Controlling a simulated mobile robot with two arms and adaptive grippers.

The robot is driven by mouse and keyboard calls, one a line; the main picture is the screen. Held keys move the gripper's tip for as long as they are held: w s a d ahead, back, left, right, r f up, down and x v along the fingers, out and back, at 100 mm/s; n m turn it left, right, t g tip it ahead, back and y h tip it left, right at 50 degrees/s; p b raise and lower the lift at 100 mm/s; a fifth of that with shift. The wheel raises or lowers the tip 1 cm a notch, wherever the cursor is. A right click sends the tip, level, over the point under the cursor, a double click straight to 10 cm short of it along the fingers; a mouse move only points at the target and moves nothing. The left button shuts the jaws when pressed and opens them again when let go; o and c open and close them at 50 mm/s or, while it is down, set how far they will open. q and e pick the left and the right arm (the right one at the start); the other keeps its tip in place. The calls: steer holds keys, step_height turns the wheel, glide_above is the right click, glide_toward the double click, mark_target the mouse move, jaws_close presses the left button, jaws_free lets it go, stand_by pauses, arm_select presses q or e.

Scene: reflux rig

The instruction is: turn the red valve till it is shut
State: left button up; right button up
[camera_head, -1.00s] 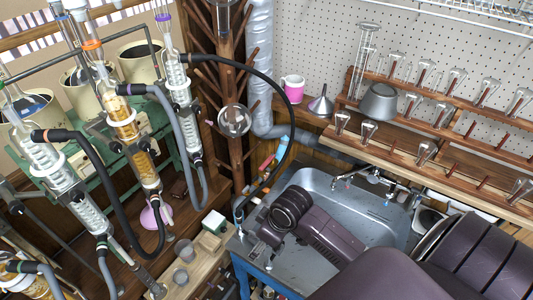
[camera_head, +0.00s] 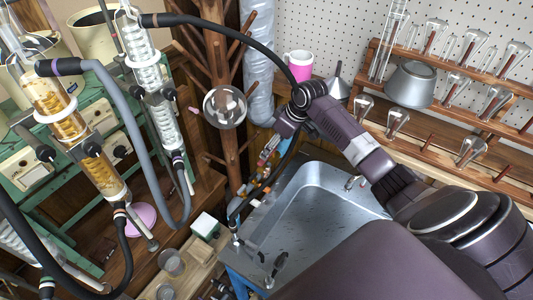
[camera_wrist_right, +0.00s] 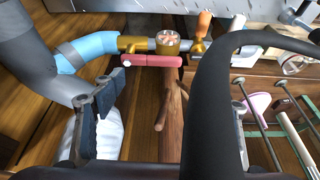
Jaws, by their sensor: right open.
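The red valve handle (camera_wrist_right: 151,60) is a pinkish-red lever in the right wrist view. It lies lengthwise along a brass pipe fitting (camera_wrist_right: 133,43) beside a round gauge (camera_wrist_right: 168,42). My right gripper (camera_wrist_right: 176,92) is open, with its fingers apart and the lever beyond them, not touching it as far as I can see. A black hose (camera_wrist_right: 213,110) crosses close to the camera and hides part of the right finger. In the head view my right gripper (camera_head: 284,133) is above the sink's back left corner, and the valve is small and partly hidden there. My left gripper is not in view.
An orange handle (camera_wrist_right: 204,24) stands near the lever, and a blue pipe section (camera_wrist_right: 88,52) joins the fitting. In the head view, the steel sink (camera_head: 300,225) is below my arm.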

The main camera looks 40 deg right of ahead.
steer(key=x, duration=0.5)
steer(key=shift+a+f+p, duration=0.2)
steer(key=shift+f+p, duration=0.2)
steer(key=shift+w+a+f, duration=0.1)
steer(key=shift+a+f, duration=0.1)
steer(key=shift+f, duration=0.3)
steer(key=shift+f, duration=0.1)
steer(key=c, duration=1.7)
steer(key=shift+d, duration=0.1)
